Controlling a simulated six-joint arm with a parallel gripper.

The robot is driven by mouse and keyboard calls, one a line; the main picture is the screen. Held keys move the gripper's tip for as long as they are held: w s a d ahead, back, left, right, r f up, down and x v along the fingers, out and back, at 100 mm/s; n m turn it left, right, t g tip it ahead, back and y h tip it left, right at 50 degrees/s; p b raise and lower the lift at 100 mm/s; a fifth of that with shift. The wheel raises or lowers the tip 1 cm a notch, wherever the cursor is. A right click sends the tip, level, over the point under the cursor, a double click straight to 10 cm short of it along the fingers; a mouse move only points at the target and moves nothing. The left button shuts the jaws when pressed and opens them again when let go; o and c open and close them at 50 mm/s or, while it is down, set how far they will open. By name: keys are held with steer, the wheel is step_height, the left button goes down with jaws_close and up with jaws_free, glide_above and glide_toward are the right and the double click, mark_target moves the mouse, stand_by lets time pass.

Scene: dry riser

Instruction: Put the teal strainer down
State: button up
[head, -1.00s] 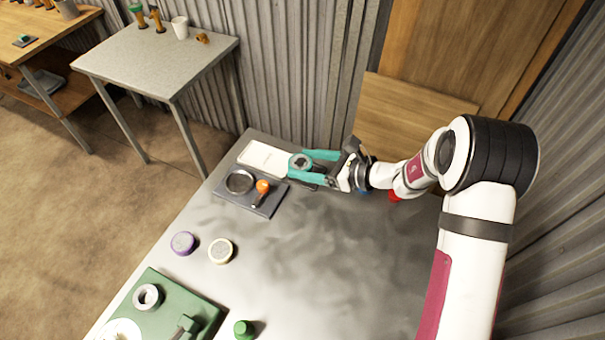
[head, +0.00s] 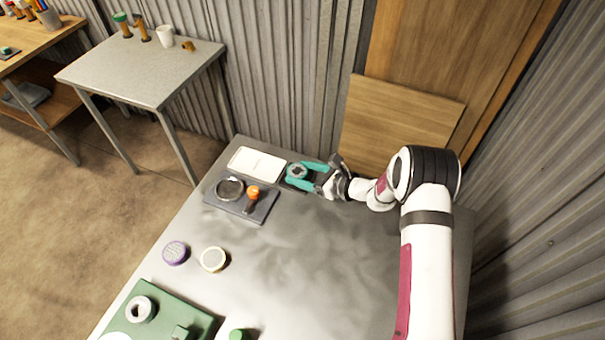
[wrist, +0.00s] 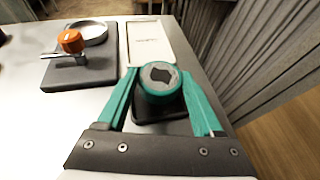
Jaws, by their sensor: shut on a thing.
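I cannot tell whether the strainer touches the pad.
A white rectangular tray (head: 256,163) lies just left of the strainer. A dark grey base (head: 226,203) nearby carries a round metal ring and an orange-topped tool (head: 252,194). Purple (head: 175,253) and cream (head: 213,259) round pieces lie nearer. The middle of the grey table (head: 310,255) is clear.

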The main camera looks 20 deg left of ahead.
steer(key=shift+f, duration=0.4)
steer(key=o, duration=1.4)
steer(key=shift+f, duration=0.15)
